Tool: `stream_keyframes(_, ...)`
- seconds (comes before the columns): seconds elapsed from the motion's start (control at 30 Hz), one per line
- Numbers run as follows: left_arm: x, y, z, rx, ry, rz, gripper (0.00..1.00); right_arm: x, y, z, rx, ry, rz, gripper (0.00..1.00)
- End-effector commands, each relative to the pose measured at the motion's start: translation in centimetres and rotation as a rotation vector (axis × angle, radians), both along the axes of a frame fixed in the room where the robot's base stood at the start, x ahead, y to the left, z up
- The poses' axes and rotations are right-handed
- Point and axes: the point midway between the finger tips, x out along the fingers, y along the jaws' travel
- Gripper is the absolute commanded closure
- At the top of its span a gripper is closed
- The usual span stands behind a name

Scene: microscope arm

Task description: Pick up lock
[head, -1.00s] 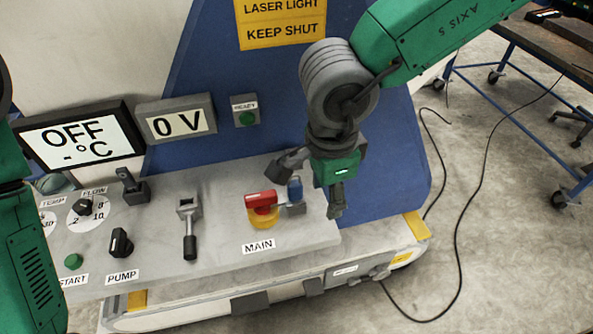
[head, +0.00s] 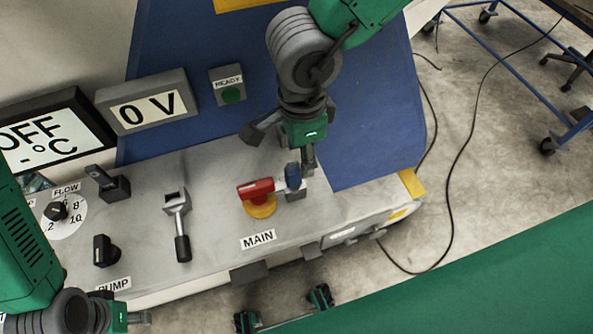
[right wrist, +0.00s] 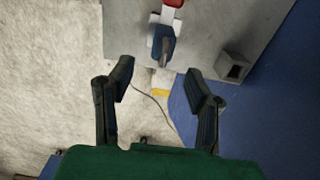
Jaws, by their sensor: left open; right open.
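The blue lock (head: 293,176) sits on a grey bracket at the right end of the red MAIN switch handle (head: 256,188), on the grey panel. It also shows in the right wrist view (right wrist: 163,46), near the top, ahead of the fingers. My right gripper (head: 280,147) is open and empty just behind the lock in the head view, one finger close to it. In the right wrist view its two fingers (right wrist: 160,88) are spread apart, with nothing between them. My left gripper (head: 138,318) is partly in view at the bottom left, away from the lock.
The panel (head: 215,210) carries a grey lever (head: 178,220), a PUMP knob (head: 105,250) and a flow dial (head: 66,214). A square grey socket (right wrist: 234,68) stands right of the lock in the right wrist view. A blue wall (head: 370,130) rises behind.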

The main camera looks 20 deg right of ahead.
Motion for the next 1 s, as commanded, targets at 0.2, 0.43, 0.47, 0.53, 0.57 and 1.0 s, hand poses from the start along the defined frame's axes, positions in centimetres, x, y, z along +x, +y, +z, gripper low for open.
stream_keyframes(0.2,0.1,0.0,-0.1,0.001,-0.001,0.001,0.59,-0.1,0.2,-1.5,-0.002,0.0,0.003,0.55)
stream_keyframes(0.43,0.1,0.0,-0.1,0.001,-0.001,0.001,0.59,0.0,0.5,-5.0,0.001,0.0,0.001,0.55)
stream_keyframes(0.47,0.1,0.0,-0.1,0.001,-0.001,0.001,0.59,0.0,0.5,-5.3,0.002,0.0,0.001,0.55)
stream_keyframes(0.53,0.1,0.0,-0.1,0.0,-0.001,0.001,0.59,0.0,0.5,-5.8,0.004,-0.001,0.001,0.55)
stream_keyframes(0.57,0.1,0.0,-0.1,0.0,-0.001,0.001,0.59,0.0,0.5,-5.9,0.004,-0.002,0.001,0.55)
stream_keyframes(1.0,0.1,0.0,-0.1,0.0,-0.001,0.001,0.59,0.0,0.8,-5.9,0.001,-0.003,0.001,1.0)
